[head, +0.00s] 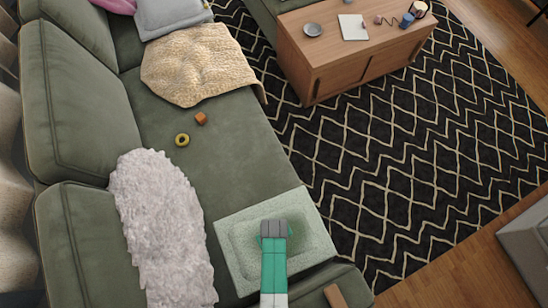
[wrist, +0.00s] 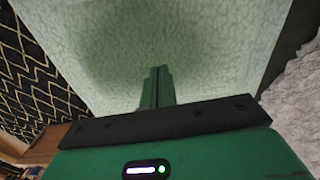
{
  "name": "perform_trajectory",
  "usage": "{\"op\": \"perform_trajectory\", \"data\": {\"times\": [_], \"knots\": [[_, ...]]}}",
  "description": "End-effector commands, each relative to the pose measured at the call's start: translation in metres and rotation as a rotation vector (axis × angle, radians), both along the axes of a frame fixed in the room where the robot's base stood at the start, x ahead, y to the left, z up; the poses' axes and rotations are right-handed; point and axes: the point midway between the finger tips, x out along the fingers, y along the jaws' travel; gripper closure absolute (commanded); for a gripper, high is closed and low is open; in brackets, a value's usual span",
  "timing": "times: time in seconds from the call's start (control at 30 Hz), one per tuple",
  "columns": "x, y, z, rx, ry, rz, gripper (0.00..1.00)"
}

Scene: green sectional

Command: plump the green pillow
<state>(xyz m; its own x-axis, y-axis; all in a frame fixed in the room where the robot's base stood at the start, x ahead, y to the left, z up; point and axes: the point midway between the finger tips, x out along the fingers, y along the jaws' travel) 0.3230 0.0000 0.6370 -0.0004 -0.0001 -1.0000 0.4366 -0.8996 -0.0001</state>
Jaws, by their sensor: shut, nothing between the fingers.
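The green pillow (head: 304,212) is pale green and lies flat on the near end of the green sofa seat. Its middle looks sunken, with a raised border. My gripper (head: 274,229) is over the pillow's middle in the head view, and its fingers are shut and empty. In the wrist view the shut fingers (wrist: 157,82) point at the pale textured pillow (wrist: 210,45), which fills most of the picture. A soft shadow lies on the pillow beyond the fingertips. I cannot tell whether the fingertips touch it.
A fluffy white throw (head: 162,225) drapes over the sofa left of the pillow. A yellow ring (head: 182,140) and an orange block (head: 201,118) lie farther up the seat, before a beige blanket (head: 195,68). A wooden table (head: 345,65) stands on the patterned rug (head: 400,150).

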Motion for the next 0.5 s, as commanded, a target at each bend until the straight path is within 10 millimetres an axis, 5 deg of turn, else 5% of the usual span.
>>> {"op": "perform_trajectory", "data": {"times": [0.5], "knots": [[0.0000, 0.0000, -0.0073, 0.000, 0.000, 0.000, 1.00]]}}
